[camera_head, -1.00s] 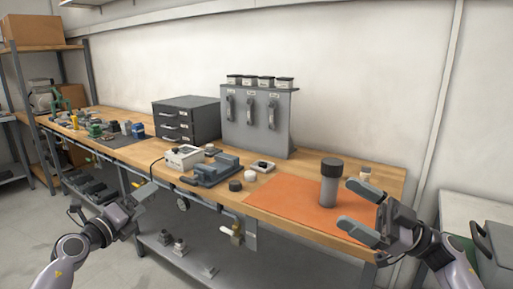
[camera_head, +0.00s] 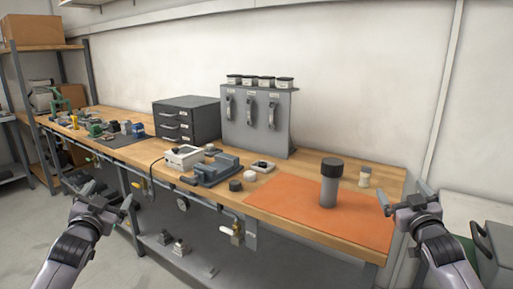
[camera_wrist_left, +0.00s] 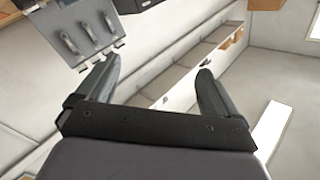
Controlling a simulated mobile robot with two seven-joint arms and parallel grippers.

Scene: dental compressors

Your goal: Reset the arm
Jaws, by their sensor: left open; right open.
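My left gripper (camera_head: 112,199) is open and empty in front of the bench at the left of the head view. In the left wrist view its two dark fingers (camera_wrist_left: 155,85) stand apart with nothing between them. My right gripper (camera_head: 402,196) is open and empty at the right end of the bench, beside the orange mat (camera_head: 290,207). A grey cylinder with a black cap (camera_head: 330,182) stands upright on the mat, left of the right gripper and apart from it.
The wooden bench holds a small pale jar (camera_head: 365,176), a grey vise-like block (camera_head: 212,171), a white box (camera_head: 184,157), a drawer cabinet (camera_head: 187,119) and a grey panel with handles (camera_head: 256,121). A valve (camera_head: 236,233) hangs at the bench front. Floor at lower left is clear.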

